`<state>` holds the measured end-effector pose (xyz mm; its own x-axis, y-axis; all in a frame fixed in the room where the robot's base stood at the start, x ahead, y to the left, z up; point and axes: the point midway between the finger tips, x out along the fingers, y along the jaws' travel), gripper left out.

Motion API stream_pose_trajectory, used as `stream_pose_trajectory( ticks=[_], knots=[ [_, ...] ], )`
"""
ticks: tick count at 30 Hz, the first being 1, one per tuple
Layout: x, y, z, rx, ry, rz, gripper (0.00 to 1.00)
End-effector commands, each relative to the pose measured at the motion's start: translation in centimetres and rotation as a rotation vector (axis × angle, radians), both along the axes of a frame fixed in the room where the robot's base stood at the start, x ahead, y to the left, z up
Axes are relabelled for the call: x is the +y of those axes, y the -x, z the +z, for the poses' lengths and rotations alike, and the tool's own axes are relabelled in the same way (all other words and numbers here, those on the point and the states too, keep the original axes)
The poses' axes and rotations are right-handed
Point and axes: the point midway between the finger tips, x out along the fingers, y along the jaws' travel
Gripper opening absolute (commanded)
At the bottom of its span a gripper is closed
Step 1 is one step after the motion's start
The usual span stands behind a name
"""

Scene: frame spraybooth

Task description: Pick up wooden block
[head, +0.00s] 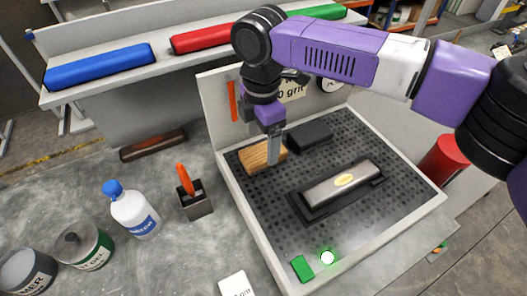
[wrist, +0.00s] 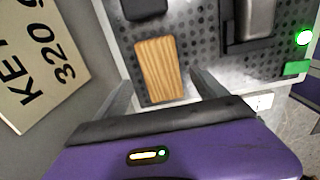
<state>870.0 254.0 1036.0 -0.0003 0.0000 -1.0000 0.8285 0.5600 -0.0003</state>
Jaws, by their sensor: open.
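The wooden block (head: 254,159) lies on the dark perforated bed of the tray-like station, near its back left corner. My gripper (head: 272,150) is over the block in the head view, and its fingers hide part of the block's right side. In the wrist view the wooden block (wrist: 159,69) shows light brown with clear grain, ahead of and between the two spread fingers of my gripper (wrist: 162,88). The fingers are open and hold nothing. I cannot tell the exact height of the fingertips over the block.
A black block (head: 310,135) lies close to the right of the wooden block. A sanding tool (head: 343,188) sits mid-bed. The pale back panel (head: 213,105) rises just behind. A green button (head: 302,268) and glowing green light (head: 327,257) are at the front edge. Bottle (head: 133,210) stands left.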

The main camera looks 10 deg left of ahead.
Motion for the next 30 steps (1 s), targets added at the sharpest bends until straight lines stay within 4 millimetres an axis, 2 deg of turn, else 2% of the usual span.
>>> stream_pose_trajectory(
  ticks=[9, 18, 28, 30],
  knots=[
    [-0.3, 0.0, -3.8, 0.001, 0.002, -0.001, 0.82],
    [-0.3, 0.0, -4.2, 0.0, 0.0, -0.001, 0.8],
    [-0.3, 0.0, -4.2, 0.0, 0.0, -0.001, 0.15],
    [-0.3, 0.0, -4.2, 0.0, 0.0, -0.001, 0.14]
  ],
)
